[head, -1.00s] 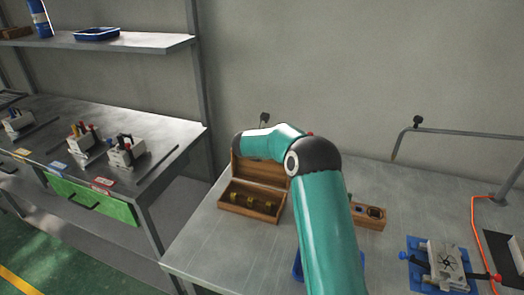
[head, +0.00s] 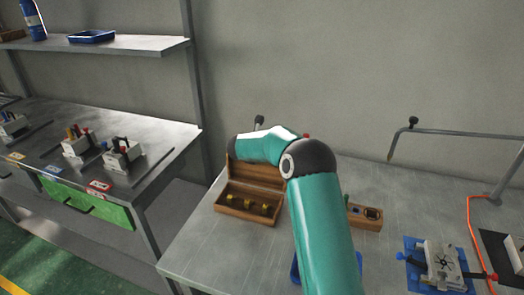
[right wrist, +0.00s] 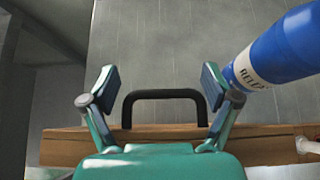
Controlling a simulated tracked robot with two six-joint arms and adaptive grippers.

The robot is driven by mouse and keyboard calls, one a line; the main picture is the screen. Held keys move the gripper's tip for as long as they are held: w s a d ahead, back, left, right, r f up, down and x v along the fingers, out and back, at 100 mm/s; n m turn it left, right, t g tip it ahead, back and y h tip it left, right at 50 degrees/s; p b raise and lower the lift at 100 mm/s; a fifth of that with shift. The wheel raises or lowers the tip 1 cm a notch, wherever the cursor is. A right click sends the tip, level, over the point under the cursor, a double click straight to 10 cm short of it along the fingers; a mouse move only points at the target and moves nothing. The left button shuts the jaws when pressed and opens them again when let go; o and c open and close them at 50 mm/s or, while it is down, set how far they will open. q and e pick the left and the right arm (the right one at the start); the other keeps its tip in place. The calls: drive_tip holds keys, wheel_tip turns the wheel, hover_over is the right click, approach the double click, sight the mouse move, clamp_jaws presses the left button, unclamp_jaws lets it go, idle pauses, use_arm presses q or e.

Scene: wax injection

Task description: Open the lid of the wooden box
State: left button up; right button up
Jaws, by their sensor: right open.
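The wooden box (head: 233,210) stands on the grey table in the head view, with several brass-coloured pieces inside. Its lid (head: 262,174) stands raised along the back edge, partly hidden by my right arm. In the right wrist view my right gripper (right wrist: 158,77) is open, with its fingers on either side of a black handle (right wrist: 165,94). The handle is beside a wooden edge (right wrist: 270,143) and looks ungripped. In the head view my right gripper is hidden behind the lid and arm. My left gripper is not in view.
A blue bottle (right wrist: 280,50) is close to the right finger in the wrist view. A small wooden holder (head: 366,218) stands right of my arm. A metal fixture on a blue mat (head: 411,249) is farther right. The table's left front is clear.

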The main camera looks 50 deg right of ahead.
drive_tip(key=v, duration=1.2)
